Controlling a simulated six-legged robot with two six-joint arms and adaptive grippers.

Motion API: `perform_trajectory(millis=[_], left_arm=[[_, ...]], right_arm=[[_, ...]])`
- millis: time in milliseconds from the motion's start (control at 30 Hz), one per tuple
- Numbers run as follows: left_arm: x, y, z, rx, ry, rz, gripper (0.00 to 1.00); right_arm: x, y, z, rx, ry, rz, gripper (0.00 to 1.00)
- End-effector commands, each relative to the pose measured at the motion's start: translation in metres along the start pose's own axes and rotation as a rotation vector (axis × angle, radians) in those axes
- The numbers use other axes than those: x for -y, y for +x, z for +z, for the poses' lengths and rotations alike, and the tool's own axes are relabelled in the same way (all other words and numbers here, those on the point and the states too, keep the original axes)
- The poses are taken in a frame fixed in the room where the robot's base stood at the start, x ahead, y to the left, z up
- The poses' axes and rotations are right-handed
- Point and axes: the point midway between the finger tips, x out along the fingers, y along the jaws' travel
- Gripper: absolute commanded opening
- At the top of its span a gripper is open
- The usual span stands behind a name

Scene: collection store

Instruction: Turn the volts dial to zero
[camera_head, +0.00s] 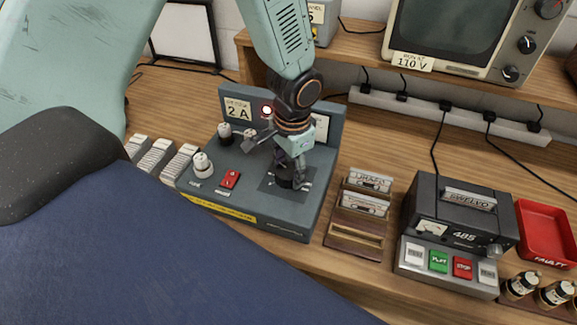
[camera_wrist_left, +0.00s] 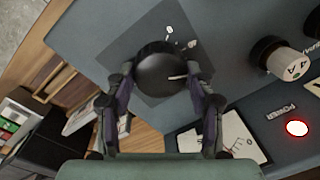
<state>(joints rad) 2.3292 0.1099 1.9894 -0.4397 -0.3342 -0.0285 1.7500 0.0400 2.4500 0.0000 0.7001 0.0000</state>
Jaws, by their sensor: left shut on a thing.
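The volts dial is a round black knob (camera_head: 285,182) on the dark panel of a grey-blue bench unit (camera_head: 268,215); I cannot read its lettering. In the left wrist view the black knob (camera_wrist_left: 158,68) sits between my left gripper's fingers (camera_wrist_left: 160,98), with a white pointer line toward the picture's right. White marks lie on the panel above it. My left gripper (camera_head: 291,174) comes down from above and is shut on the knob. Two more knobs (camera_head: 203,166) (camera_head: 225,134), a red switch (camera_head: 230,180) and a lit red lamp (camera_head: 267,110) are on the unit. My right gripper is not in view.
A cassette rack (camera_head: 357,222) stands close to the unit's right, then a dark tape recorder (camera_head: 455,215) and a red tray (camera_head: 545,235). White boxes (camera_head: 160,158) stand to its left. A shelf (camera_head: 440,90) with a monitor (camera_head: 455,40) and power strip is behind.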

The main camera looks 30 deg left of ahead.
Motion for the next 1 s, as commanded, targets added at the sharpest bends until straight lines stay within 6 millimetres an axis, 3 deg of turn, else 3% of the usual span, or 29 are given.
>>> perform_trajectory(millis=[1000], left_arm=[[-0.001,0.002,0.002,0.078,-0.939,0.0,0.22]], right_arm=[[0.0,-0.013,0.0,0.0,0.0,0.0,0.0]])
